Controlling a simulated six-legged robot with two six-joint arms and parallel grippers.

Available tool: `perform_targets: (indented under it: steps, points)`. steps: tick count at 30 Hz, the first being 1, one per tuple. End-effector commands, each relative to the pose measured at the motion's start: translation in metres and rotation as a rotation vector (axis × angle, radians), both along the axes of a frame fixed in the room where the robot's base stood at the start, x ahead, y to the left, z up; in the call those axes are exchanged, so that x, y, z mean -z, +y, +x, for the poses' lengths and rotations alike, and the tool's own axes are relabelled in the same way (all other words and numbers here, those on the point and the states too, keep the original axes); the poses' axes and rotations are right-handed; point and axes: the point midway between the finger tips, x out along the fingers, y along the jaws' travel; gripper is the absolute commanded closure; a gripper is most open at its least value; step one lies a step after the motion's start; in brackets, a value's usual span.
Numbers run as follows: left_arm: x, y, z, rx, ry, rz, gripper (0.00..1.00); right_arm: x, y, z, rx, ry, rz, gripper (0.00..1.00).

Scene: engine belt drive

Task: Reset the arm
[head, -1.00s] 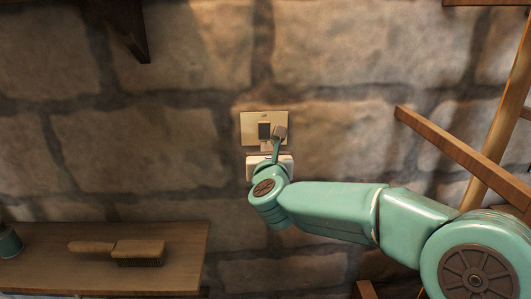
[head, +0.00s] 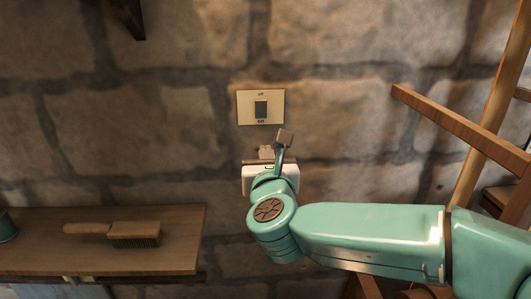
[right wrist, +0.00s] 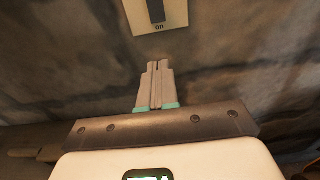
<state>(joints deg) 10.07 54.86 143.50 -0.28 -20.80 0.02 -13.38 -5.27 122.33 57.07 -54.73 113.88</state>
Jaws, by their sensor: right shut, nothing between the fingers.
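My right arm comes in from the right in the head view, and its gripper (head: 284,139) points up toward the stone wall. A cream switch plate (head: 244,109) with a dark rocker (head: 261,109) is on the wall just above the gripper. The plate carries small lettering above and below the rocker. The right wrist view shows the gripper's fingers (right wrist: 155,82) pressed together and empty, with the lower part of the switch plate (right wrist: 172,22) and the word "on" ahead of them. The fingertips are apart from the plate. My left gripper does not show.
A wooden shelf (head: 60,258) at lower left holds a wooden brush (head: 132,234) and a green can (head: 6,227) at its left edge. A slanted wooden frame (head: 460,125) stands at the right, close to my arm.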

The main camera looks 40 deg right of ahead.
Motion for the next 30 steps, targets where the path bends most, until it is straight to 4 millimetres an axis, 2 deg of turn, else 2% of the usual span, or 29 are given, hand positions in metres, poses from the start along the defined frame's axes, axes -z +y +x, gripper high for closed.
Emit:
perform_targets:
  steps: [14,17,20,21,23,24,26,27,29,30]
  points:
    - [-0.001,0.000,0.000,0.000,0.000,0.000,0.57,0.000,-0.002,-0.001,0.006,0.002,-0.001,1.00]
    - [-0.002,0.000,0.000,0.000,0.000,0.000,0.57,0.023,-0.007,0.009,0.023,0.059,-0.010,1.00]
    - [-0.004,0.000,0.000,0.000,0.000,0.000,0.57,0.081,-0.009,0.027,0.032,0.196,-0.035,1.00]
    - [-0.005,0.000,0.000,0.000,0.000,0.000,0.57,0.113,-0.007,0.034,0.022,0.269,-0.059,1.00]
    - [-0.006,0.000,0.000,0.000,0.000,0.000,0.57,0.163,-0.002,0.041,-0.015,0.384,-0.103,1.00]
    - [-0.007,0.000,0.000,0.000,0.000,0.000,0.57,0.197,0.003,0.043,-0.057,0.466,-0.142,1.00]
    - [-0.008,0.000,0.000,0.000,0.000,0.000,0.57,0.247,0.013,0.042,-0.142,0.600,-0.223,1.00]
    - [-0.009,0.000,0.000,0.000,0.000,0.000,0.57,0.279,0.021,0.038,-0.214,0.691,-0.284,1.00]
    - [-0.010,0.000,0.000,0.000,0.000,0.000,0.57,0.327,0.035,0.027,-0.341,0.828,-0.385,1.00]
    - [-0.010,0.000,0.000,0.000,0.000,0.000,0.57,0.358,0.046,0.016,-0.441,0.915,-0.458,1.00]
